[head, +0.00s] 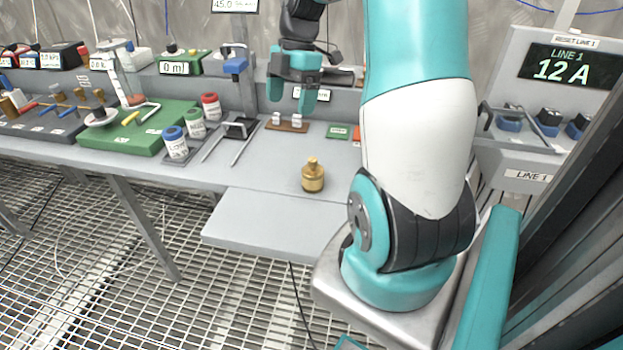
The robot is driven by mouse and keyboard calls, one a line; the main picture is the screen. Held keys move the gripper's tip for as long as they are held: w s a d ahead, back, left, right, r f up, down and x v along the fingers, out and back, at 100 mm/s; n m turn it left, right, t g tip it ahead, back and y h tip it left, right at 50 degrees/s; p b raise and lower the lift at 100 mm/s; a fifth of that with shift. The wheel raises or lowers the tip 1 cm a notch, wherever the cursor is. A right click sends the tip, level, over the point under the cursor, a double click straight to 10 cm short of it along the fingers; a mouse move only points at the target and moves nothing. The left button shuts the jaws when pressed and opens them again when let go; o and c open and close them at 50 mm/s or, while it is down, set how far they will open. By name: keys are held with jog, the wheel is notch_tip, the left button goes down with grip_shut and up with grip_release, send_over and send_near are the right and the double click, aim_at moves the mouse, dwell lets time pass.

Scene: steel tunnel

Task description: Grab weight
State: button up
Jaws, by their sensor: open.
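The weight (313,178) is a small brass cylinder with a knob on top. It stands upright on the grey bench, near the front part at the middle of the head view. My gripper (293,101) has teal fingers that point down, with a gap between them. It is open and empty, above the back of the bench. In the picture it is above and slightly left of the weight, well apart from it. Nothing hides the weight.
A brown block with two white pieces (287,122) lies below my gripper. The grey shelf (270,225) before the weight is clear. A "12 A" panel (567,68) is at right.

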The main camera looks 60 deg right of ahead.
jog(key=n, duration=0.2)
send_near(314, 159)
jog(key=x, duration=0.7)
jog(key=shift+w+d, duration=0.25)
jog(key=shift+w, duration=0.1)
jog(key=shift+s+a+p+x, duration=0.15)
jog(key=shift+p+x, duration=0.15)
jog(key=shift+x, duration=1.25)
jog(key=shift+s+a+p+x, duration=0.15)
jog(key=shift+p+x, duration=0.15)
jog(key=shift+x, duration=1.2)
jog(key=shift+d, duration=0.1)
jog(key=shift+c, duration=0.4)
jog(key=shift+r, duration=0.1)
jog(key=c, duration=1.5)
grip_shut()
jog(key=shift+r, duration=0.1)
